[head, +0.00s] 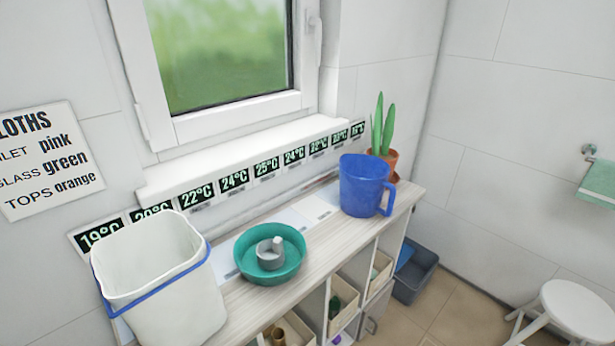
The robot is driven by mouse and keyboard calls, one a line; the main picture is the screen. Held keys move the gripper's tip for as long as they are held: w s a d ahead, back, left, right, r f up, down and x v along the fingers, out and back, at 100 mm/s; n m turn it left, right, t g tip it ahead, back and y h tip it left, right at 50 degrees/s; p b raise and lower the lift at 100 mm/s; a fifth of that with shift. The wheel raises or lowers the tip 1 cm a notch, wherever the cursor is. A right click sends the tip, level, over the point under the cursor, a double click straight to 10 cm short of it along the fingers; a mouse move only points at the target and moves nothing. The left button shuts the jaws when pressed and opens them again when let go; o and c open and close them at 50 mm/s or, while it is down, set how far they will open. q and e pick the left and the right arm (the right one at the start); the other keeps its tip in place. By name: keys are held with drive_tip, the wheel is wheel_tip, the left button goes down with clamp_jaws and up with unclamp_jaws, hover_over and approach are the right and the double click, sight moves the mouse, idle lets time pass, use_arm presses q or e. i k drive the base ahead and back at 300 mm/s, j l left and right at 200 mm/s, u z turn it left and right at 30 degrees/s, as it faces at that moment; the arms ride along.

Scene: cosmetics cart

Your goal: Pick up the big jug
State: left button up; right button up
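The big blue jug (361,187) stands upright on the right part of the wooden shelf top (293,282). Its handle (387,199) faces right and its open top faces up. A potted plant is close behind it on the right. Neither of my grippers shows in the head view.
A white bucket (165,290) with a blue handle stands at the left of the shelf top. A teal bowl (255,273) holding a grey object sits in the middle. The potted plant (387,157) is at the far end. A grey bin (415,278) and a white stool (572,310) stand on the floor.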

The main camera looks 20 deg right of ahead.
sight(364, 178)
drive_tip(key=z, duration=1.6)
drive_tip(key=i+l+u, duration=0.15)
drive_tip(key=i+l, duration=0.05)
drive_tip(key=l, duration=0.05)
